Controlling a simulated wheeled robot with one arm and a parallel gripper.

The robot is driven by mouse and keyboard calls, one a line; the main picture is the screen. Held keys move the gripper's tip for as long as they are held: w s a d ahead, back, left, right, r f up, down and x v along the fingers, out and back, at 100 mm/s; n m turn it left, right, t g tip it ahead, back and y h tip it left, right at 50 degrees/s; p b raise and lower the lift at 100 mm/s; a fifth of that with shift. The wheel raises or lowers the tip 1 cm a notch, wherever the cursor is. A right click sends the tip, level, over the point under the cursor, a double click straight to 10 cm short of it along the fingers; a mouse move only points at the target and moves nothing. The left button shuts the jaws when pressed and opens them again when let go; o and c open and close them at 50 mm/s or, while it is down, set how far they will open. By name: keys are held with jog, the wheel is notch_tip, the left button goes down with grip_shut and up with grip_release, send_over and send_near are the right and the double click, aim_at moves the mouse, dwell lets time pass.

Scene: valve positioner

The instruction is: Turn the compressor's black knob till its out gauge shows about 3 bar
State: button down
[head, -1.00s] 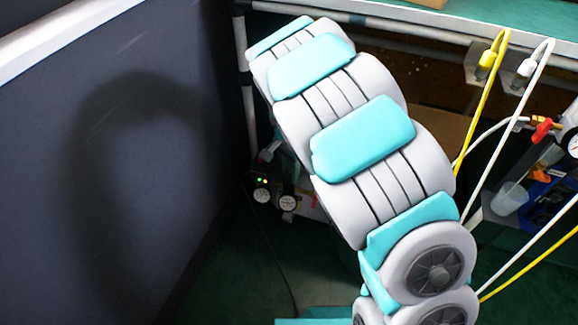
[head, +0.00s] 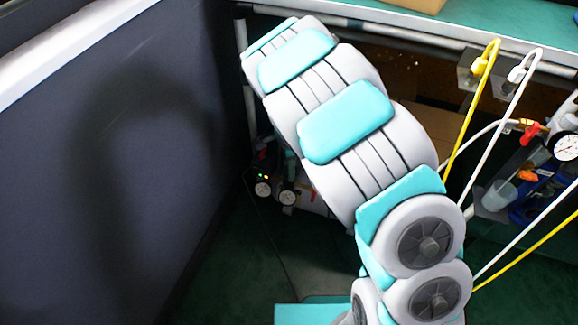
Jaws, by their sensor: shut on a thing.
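The compressor stands low under the bench, left of my arm, and is partly hidden by it. Two small round gauges show on its front, a left gauge (head: 263,189) and a right gauge (head: 287,197). Small lit lights (head: 263,177) show above the left gauge. The needles are too small to read, and I cannot tell which is the out gauge. I cannot make out the black knob. My grey and turquoise arm reaches up and away across the middle of the view. My gripper is hidden behind it.
A dark partition (head: 90,180) with a pale top rail fills the left. The bench (head: 500,38) runs along the top right. Yellow and white hoses hang at the right, near a larger gauge (head: 566,146) and a red valve handle (head: 531,131). Green floor shows below the compressor.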

jog(key=shift+c, duration=1.9)
grip_release()
jog(key=shift+r, duration=0.1)
jog(key=shift+r, duration=3.8)
